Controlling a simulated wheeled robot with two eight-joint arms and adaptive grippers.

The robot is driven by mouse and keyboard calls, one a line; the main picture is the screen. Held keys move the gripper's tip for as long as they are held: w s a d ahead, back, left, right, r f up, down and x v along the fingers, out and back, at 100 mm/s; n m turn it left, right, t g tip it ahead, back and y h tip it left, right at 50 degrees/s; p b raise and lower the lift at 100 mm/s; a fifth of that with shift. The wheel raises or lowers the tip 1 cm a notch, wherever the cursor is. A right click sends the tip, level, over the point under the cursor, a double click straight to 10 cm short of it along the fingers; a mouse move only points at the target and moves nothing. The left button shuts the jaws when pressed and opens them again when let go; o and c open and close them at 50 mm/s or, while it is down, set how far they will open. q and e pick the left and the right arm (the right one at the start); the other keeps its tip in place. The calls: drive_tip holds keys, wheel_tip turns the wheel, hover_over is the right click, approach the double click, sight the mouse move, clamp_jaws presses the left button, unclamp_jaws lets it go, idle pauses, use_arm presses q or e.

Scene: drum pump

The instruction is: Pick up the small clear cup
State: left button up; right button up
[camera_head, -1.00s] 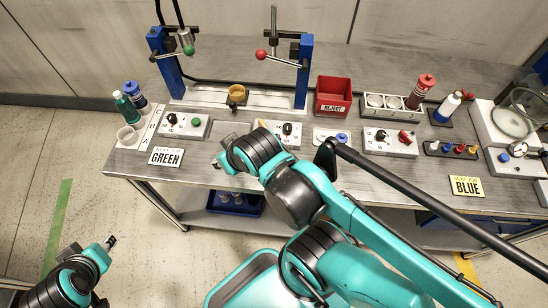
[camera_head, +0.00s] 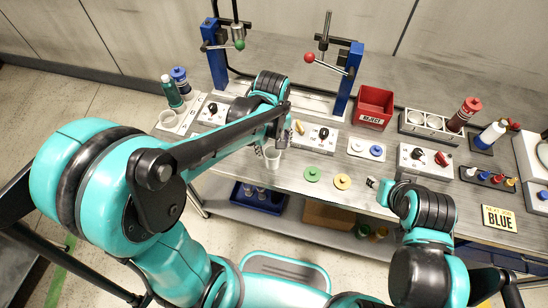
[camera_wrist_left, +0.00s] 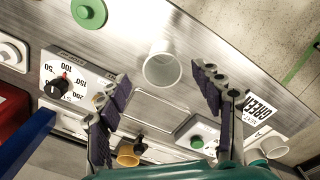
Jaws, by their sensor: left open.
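The small clear cup (camera_head: 272,158) stands near the front edge of the bench, below my left wrist. In the left wrist view the cup (camera_wrist_left: 161,70) shows its round rim between and beyond the two fingers. My left gripper (camera_wrist_left: 162,76) is open, with a clear gap on each side of the cup. In the head view my left gripper (camera_head: 273,141) is partly hidden by its own arm. A second clear cup (camera_head: 168,119) stands on the white strip at the left.
A green disc (camera_head: 312,174) and a yellow disc (camera_head: 342,181) lie right of the cup. A dial box (camera_head: 322,137) stands behind them. A blue-posted frame (camera_head: 347,77), red reject bin (camera_head: 374,106) and bottles stand further back. A blue crate (camera_head: 258,197) sits on the lower shelf.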

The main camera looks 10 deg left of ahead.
sight(275, 152)
use_arm(q)
drive_tip(key=f, duration=0.2)
drive_tip(key=f+b, duration=0.1)
drive_tip(key=shift+w+d+f+n, duration=0.15)
drive_tip(key=shift+w+f+n, duration=0.05)
drive_tip(key=shift+f+n, duration=0.15)
drive_tip(key=f+b, duration=0.1)
drive_tip(key=f, duration=0.2)
drive_tip(key=f+b, duration=0.1)
drive_tip(key=f, duration=0.1)
drive_tip(key=shift+w+a+f+b, duration=0.1)
drive_tip(key=shift+a+f+b, duration=0.1)
drive_tip(key=shift+a+b, duration=0.15)
drive_tip(key=shift+r, duration=0.1)
drive_tip(key=shift+c, duration=0.3)
drive_tip(key=c, duration=0.8)
